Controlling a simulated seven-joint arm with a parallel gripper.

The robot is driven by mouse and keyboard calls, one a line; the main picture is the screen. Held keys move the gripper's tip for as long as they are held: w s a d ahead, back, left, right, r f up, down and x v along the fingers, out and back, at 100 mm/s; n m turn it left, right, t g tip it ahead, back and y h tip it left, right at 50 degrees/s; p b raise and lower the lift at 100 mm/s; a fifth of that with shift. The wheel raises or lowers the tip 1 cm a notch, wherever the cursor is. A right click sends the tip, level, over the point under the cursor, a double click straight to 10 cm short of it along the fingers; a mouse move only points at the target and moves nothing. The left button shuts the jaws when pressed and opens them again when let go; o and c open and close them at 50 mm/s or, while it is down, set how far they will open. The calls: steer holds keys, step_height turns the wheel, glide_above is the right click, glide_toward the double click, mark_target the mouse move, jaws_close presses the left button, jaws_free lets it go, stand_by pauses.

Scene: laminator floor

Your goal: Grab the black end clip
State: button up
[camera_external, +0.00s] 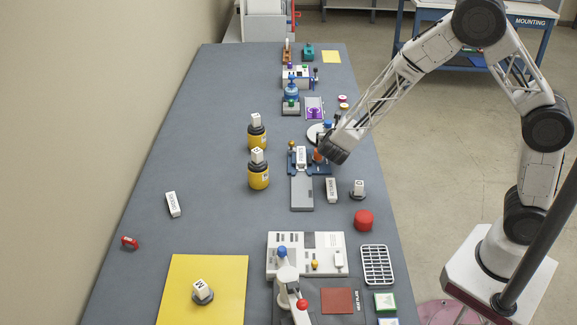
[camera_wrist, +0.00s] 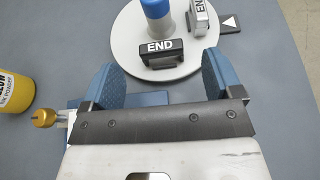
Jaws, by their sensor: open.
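The black end clip (camera_wrist: 160,47), with "END" in white letters, stands on a round pale plate (camera_wrist: 125,62) in the wrist view. My gripper (camera_wrist: 161,74) has its two blue fingers spread wide, with nothing between them. The clip lies ahead of the fingertips, roughly centred between them and apart from them. A light grey END clip (camera_wrist: 200,18) stands behind it to the right. In the external view my gripper (camera_external: 326,155) hangs low beside the round plate (camera_external: 315,133); I cannot make out the black clip there.
A blue-topped cylinder (camera_wrist: 157,14) stands on the plate close behind the black clip. A yellow pot (camera_wrist: 12,92) is at the left. A rail fixture (camera_external: 302,193) lies below my gripper in the external view, with white labelled blocks nearby. The table's left side is mostly clear.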

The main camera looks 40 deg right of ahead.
mark_target(331, 126)
steer(key=shift+x, duration=2.5)
steer(key=c, duration=1)
steer(key=shift+r, duration=0.1)
steer(key=shift+r, duration=0.75)
step_height(331, 126, up, 2)
steer(key=shift+r, duration=0.1)
steer(key=s, duration=0.5)
steer(key=s+d, duration=0.1)
steer(key=s, duration=0.4)
steer(key=s+r, duration=0.1)
steer(key=s, duration=0.5)
steer(key=shift+d, duration=0.35)
